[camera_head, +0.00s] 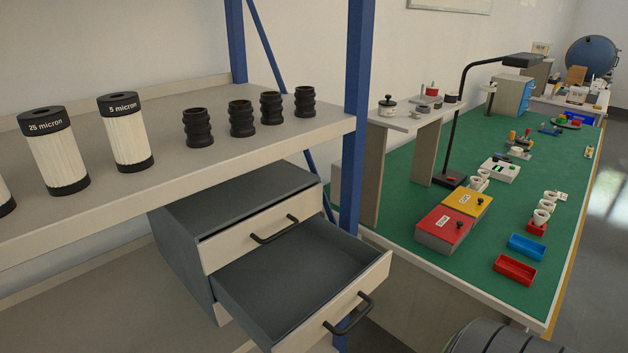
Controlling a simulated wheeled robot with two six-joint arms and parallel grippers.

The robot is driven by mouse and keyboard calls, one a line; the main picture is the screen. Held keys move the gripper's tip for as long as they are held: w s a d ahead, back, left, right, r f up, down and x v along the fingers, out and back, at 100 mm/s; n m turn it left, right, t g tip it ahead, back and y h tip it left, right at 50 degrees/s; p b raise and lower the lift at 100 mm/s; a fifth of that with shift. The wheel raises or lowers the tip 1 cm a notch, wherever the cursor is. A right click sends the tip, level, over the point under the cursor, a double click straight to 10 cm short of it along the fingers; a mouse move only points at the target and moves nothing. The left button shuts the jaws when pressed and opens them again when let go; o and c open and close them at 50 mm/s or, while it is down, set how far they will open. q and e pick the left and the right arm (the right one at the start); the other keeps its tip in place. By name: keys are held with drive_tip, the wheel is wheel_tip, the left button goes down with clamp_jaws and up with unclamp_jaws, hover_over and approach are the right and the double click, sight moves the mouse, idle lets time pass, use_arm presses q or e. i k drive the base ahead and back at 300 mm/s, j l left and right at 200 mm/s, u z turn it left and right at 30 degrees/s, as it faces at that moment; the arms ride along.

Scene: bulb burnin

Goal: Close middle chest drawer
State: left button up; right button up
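A grey chest (185,245) with pale drawer fronts stands beneath the shelf. Its upper drawer (235,240) looks shut, with a dark bar handle (275,229). The drawer below it, the middle drawer (290,285), is pulled well out to the lower right. Its grey inside looks empty. Its dark handle (349,313) is on the pale front at the lower right. A sliver of another pale front (222,315) shows below and left; the rest is hidden by the open drawer. Neither of my grippers is in view.
A shelf (260,143) with blue posts (357,120) overhangs the chest, holding white filter cartridges (57,150) and several black ribbed parts (242,118). A green-topped bench (400,230) with boxes and trays is at right. A dark rounded object (500,338) is at the bottom edge.

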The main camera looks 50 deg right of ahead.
sight(288, 292)
drive_tip(key=z, duration=1.5)
drive_tip(key=k+j+u, duration=0.15)
drive_tip(key=k+j, duration=0.05)
